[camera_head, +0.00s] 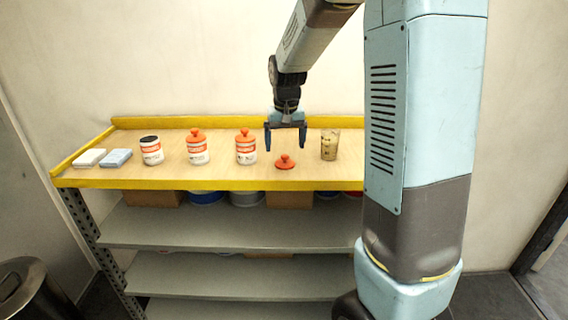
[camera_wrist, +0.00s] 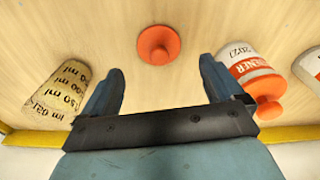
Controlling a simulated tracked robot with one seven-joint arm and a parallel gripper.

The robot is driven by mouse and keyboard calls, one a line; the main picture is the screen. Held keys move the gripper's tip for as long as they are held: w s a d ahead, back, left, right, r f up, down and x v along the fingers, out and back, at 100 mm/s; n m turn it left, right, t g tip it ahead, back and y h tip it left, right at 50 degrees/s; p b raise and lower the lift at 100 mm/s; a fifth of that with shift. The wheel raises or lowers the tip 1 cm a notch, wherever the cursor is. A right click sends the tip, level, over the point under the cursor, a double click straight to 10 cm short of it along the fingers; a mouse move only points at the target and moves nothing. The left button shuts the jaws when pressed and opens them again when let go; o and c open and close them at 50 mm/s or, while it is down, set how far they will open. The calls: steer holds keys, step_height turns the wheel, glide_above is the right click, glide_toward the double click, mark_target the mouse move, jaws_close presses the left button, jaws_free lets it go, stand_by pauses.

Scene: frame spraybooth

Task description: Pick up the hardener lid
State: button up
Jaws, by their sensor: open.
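The orange hardener lid (camera_head: 285,161) lies knob up on the wooden shelf top, near its front edge. It also shows in the wrist view (camera_wrist: 158,45), ahead of the fingertips and roughly between them. My gripper (camera_head: 286,148) is open and empty, with its two blue fingers pointing down above the lid. In the wrist view the gripper (camera_wrist: 160,82) is spread wide and does not touch the lid. An orange-lidded white can (camera_head: 246,148) stands just left of the gripper; in the wrist view a can with part of a label ending in "ENER" (camera_wrist: 253,68) sits at the right.
A measuring cup (camera_head: 329,145) stands right of the lid. Another orange-lidded can (camera_head: 198,147), a dark-topped can (camera_head: 151,150), a blue block (camera_head: 116,158) and a white block (camera_head: 89,157) stand to the left. A yellow rim (camera_head: 200,184) edges the shelf top (camera_head: 222,174).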

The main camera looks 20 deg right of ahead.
mark_target(285, 155)
step_height(285, 155, down, 5)
steer(key=shift+w, duration=0.1)
stand_by(0.3)
steer(key=c, duration=1.1)
steer(key=shift+r, duration=0.15)
